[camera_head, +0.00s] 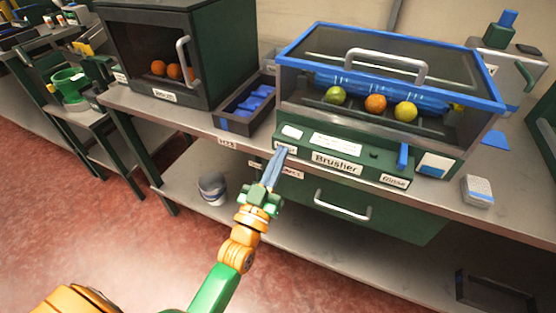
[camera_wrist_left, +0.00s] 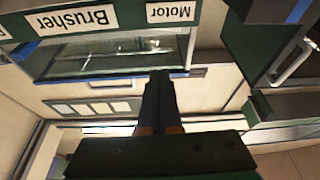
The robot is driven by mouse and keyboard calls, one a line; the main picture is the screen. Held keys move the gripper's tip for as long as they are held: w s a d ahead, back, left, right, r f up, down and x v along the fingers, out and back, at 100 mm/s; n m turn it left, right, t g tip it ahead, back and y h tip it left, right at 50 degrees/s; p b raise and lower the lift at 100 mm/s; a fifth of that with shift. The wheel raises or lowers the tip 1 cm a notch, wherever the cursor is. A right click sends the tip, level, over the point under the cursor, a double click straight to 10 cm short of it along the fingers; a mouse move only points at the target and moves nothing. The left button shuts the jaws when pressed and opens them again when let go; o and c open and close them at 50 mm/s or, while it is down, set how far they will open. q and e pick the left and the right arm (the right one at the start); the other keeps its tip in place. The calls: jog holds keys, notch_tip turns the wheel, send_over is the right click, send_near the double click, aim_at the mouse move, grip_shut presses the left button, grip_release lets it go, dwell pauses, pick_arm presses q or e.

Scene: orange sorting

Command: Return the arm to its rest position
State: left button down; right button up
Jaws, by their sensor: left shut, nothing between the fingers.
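My left gripper (camera_head: 274,168) is shut and empty, with its two blue-grey fingers together. In the head view its tips are close to the left end of the green front panel of the Brusher machine (camera_head: 336,162); I cannot tell whether they touch it. The left wrist view shows the shut fingers (camera_wrist_left: 158,100) pointing towards the machine, with the "Motor" label (camera_wrist_left: 171,12) and "Brusher" label (camera_wrist_left: 85,20) upside down. My orange and green left arm comes up from the bottom of the head view. My right gripper is not in view.
The Brusher holds a green fruit (camera_head: 335,95), an orange (camera_head: 375,103) and a yellow-green fruit (camera_head: 405,111) under its lid. A dark cabinet (camera_head: 150,45) with oranges stands left on the bench. A bucket (camera_head: 212,187) is on the lower shelf. The red floor at left is clear.

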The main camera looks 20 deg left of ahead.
pick_arm(q)
jog(key=shift+s, duration=0.45)
jog(key=s+d+f+m+g+h+p, duration=0.15)
jog(key=s+f+g, duration=0.3)
jog(key=f, duration=0.85)
jog(key=s+d+f+g+p, duration=0.1)
jog(key=s+f+g+p, duration=0.35)
jog(key=f, duration=0.85)
jog(key=s+a+f+g, duration=0.1)
jog(key=s+f+g, duration=0.3)
jog(key=s, duration=0.5)
jog(key=s+a+f+g+y+p, duration=0.1)
jog(key=s+f+g, duration=0.3)
jog(key=s, duration=0.5)
jog(key=s+a+f+m+g+y+p, duration=0.1)
jog(key=s+a+f+g, duration=0.2)
jog(key=s, duration=0.5)
notch_tip(320, 180, down, 2)
jog(key=shift+s+a+f+g, duration=0.15)
jog(key=shift+s+g, duration=0.25)
jog(key=shift+g, duration=0.1)
